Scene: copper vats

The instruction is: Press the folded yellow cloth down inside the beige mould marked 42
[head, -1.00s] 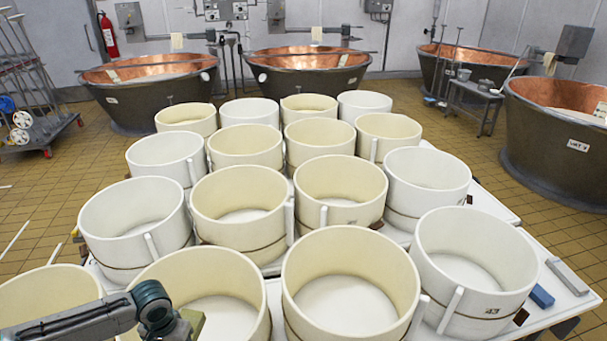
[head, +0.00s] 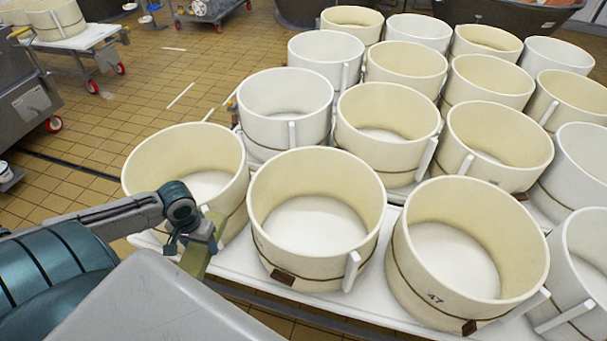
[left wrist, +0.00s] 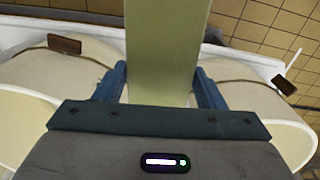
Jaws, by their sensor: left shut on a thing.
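My left gripper (head: 203,238) is shut on the folded cloth, a dull olive-yellow slab (head: 195,260), held by the near edge of the table. In the left wrist view the cloth (left wrist: 162,50) runs between the two blue fingers of the left gripper (left wrist: 160,88), with a mould on each side. In the head view the gripper is between the leftmost front cream mould (head: 150,155) and the middle front cream mould (head: 265,235), outside both. I cannot read a 42 on any mould. My right gripper is not in view.
A front cream mould marked 47 (head: 410,285) stands to the right. Several more cream and white moulds crowd the white table (head: 335,283) behind. A wheeled trolley (head: 75,42) stands back left. The tiled floor (head: 150,105) left of the table is mostly clear.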

